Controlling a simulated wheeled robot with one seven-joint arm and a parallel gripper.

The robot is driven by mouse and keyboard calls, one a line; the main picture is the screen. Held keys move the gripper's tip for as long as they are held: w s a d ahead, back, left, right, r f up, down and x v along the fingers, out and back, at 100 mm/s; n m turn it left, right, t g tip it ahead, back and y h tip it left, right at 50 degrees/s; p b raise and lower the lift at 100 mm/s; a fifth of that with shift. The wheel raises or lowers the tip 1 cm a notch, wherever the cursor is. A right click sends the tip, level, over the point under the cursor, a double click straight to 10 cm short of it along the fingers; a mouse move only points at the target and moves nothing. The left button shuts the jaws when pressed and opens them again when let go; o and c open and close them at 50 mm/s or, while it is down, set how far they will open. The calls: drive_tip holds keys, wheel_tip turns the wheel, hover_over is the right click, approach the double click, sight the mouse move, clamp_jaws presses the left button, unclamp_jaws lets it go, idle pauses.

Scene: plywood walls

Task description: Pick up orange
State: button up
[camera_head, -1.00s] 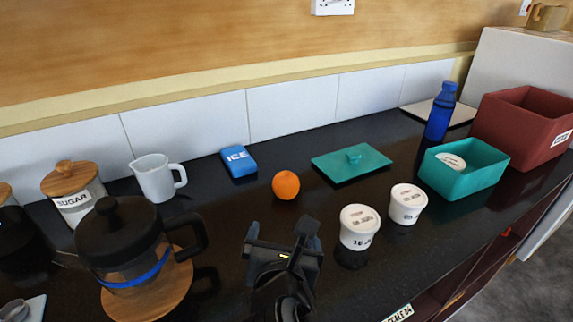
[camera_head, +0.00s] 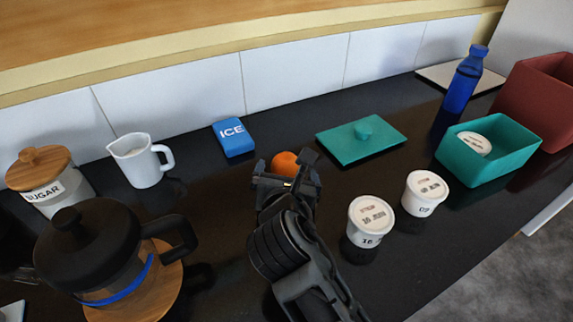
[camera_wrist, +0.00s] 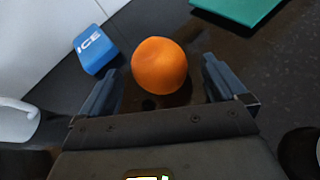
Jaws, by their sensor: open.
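The orange (camera_head: 285,162) sits on the black counter, partly hidden behind my gripper in the head view. In the wrist view the whole orange (camera_wrist: 159,66) shows, just ahead of and roughly between the fingertips. My gripper (camera_head: 287,168) is open, with a finger on each side and nothing held. It also shows in the wrist view (camera_wrist: 160,80), with a gap on both sides of the orange.
A blue ice pack (camera_head: 233,137) lies behind left, and a teal lid (camera_head: 345,150) behind right. Two white tubs (camera_head: 371,222) (camera_head: 424,194) stand to the right. A white jug (camera_head: 146,172) and a French press (camera_head: 95,262) stand left.

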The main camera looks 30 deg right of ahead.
drive_tip(key=shift+x, duration=1.15)
drive_tip(key=shift+c, duration=0.5)
drive_tip(key=c, duration=1.1)
drive_tip(key=shift+r, duration=0.1)
